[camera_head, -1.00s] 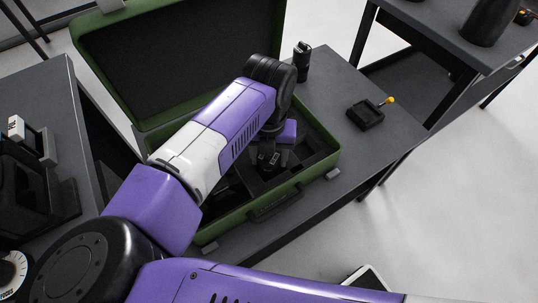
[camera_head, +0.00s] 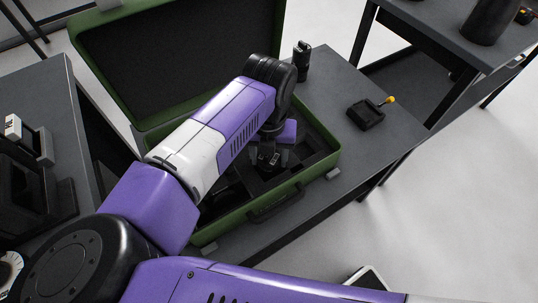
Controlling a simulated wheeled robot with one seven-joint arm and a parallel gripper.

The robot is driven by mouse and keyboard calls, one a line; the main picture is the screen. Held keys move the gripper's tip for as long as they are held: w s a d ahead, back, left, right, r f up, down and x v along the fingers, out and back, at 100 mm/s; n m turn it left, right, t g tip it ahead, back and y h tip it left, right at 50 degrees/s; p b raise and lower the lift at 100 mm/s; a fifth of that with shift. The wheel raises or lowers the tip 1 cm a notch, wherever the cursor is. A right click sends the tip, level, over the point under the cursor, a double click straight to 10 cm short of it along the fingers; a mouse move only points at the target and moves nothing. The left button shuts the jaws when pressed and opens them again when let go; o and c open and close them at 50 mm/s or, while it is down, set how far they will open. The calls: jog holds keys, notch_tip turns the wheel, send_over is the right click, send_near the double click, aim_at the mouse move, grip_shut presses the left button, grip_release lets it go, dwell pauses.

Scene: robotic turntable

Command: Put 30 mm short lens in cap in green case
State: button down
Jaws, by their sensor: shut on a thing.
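The green case (camera_head: 222,226) stands open on a dark grey table, its lid (camera_head: 155,118) tilted back and its inside dark and divided into compartments. My gripper (camera_head: 267,164) is down inside the case, over its right-hand part. It is shut on a small dark thing, taken to be the lens in its cap; the thing is mostly hidden by the fingers and my arm. I cannot tell whether it touches the case floor. My arm crosses the case from the lower left and hides much of its left part.
A black tray-like holder (camera_head: 365,115) with a yellow-tipped lever lies on the table at right. Dark equipment (camera_head: 28,185) is on the left table. A large black cylinder (camera_head: 491,20) stands on the far right table.

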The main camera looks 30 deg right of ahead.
jog(key=shift+f+b, duration=0.35)
jog(key=shift+f, duration=0.05)
jog(key=shift+c, duration=2.3)
grip_release()
notch_tip(320, 180, up, 8)
jog(key=shift+f+p, duration=0.1)
jog(key=shift+p, duration=0.25)
